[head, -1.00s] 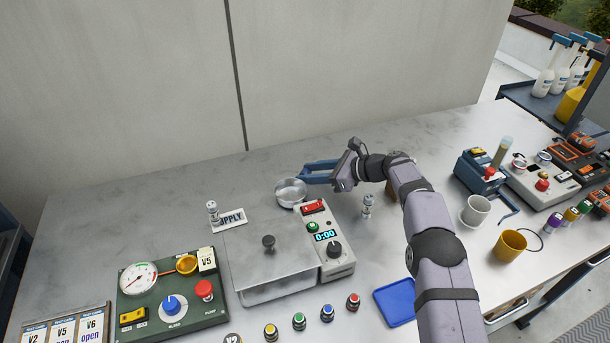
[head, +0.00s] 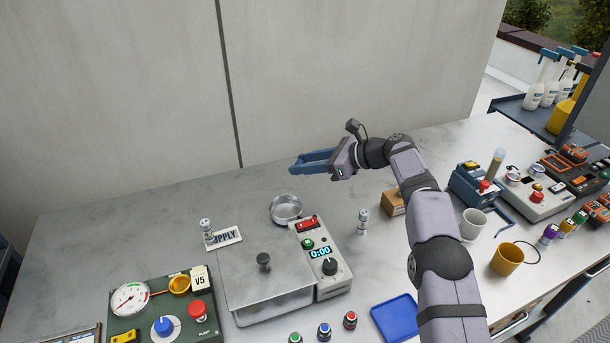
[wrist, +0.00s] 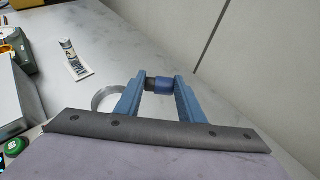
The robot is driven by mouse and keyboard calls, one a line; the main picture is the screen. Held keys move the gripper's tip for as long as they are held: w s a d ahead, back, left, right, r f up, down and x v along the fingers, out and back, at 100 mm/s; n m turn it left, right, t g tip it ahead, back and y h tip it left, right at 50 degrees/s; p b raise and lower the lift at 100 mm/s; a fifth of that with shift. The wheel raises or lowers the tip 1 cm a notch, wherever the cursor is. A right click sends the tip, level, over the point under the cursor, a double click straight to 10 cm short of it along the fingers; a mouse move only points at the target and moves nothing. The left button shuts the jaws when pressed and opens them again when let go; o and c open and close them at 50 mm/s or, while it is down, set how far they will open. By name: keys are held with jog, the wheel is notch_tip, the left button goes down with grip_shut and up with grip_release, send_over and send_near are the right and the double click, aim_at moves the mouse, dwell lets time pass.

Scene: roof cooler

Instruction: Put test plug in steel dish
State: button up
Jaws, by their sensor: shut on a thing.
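My gripper (head: 295,166) is shut on a small blue and dark cylinder (wrist: 160,85), taken as the test plug, seen between its fingertips in the wrist view. In the head view the plug is hidden or too small to make out. The round steel dish (head: 286,210) stands on the counter behind the steel-lidded unit and looks empty. My gripper is raised above the counter, beyond the dish in the head view. The dish's rim (wrist: 98,97) shows in the wrist view, partly hidden by the left finger.
The lidded unit with a timer (head: 320,253) stands in front of the dish. A white vial (head: 207,230) stands by a label card at left; another vial (head: 363,221) and a cardboard box (head: 393,203) are at right. The counter behind the dish is clear.

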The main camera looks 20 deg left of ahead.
notch_tip(320, 180, up, 8)
jog(key=p, duration=0.7)
jog(key=shift+r, duration=0.25)
jog(key=w+d+f+m+t+b, duration=0.1)
jog(key=w+d+f, duration=0.1)
jog(key=d, duration=0.7)
jog(key=w+d+f+m+t, duration=0.1)
jog(key=w+d+f+t, duration=0.1)
jog(key=d, duration=0.8)
jog(key=s+d+f+m+t+h+b, duration=0.1)
jog(key=s+d+f, duration=0.15)
jog(key=d, duration=0.45)
jog(key=s+d+f+m+t, duration=0.1)
jog(key=s+d+m, duration=0.15)
jog(key=d, duration=0.45)
jog(key=shift+n, duration=0.45)
jog(key=shift+s+a+f+p, duration=0.15)
jog(key=shift+f+p, duration=0.15)
jog(key=shift+f, duration=1.3)
jog(key=shift+s+d+f+p, duration=0.15)
jog(key=shift+f+p, duration=0.15)
jog(key=shift+f, duration=1.35)
jog(key=shift+s+a+f+p, duration=0.15)
jog(key=shift+f+p, duration=0.15)
jog(key=shift+f, duration=1.3)
jog(key=shift+f, duration=0.15)
